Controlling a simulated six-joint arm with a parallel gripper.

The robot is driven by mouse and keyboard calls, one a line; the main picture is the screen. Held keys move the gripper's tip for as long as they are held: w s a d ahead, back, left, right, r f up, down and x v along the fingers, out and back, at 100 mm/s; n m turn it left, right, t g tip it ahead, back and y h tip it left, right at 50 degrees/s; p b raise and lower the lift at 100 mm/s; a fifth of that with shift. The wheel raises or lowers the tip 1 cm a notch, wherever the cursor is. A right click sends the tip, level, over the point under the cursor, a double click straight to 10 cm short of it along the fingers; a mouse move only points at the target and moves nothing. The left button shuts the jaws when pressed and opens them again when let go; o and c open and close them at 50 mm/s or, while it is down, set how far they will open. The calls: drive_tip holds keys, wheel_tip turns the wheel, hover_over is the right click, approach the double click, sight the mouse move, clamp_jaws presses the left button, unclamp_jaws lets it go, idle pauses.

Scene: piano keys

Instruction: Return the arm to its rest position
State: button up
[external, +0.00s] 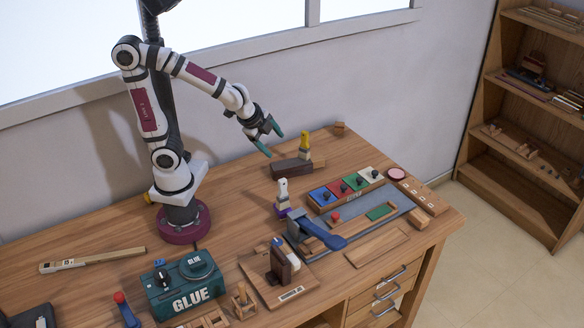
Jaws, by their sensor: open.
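My gripper (270,142) hangs in the air above the back middle of the workbench (235,190). Its two green fingers are spread apart with nothing between them. My arm is raised and bent, reaching right from its base at the back left of the bench. Below and right of the gripper, a dark brown block (291,168) lies on the bench, with a yellow-topped tool (304,142) standing beside or behind it. The gripper appears apart from both.
A box of coloured panels (346,188) and a blue-handled tool (318,234) lie to the right. A green glue machine (182,284) stands in front of my base. A wooden stand (280,275) sits at front centre. The bench between base and block is clear.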

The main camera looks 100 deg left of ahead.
drive_tip(key=s+d+f+m+g+h, duration=0.1)
drive_tip(key=s+d+g+h, duration=0.2)
drive_tip(key=s+d, duration=0.9)
drive_tip(key=shift+s+d+g, duration=0.15)
drive_tip(key=shift+s+g, duration=0.15)
drive_tip(key=shift+s, duration=0.1)
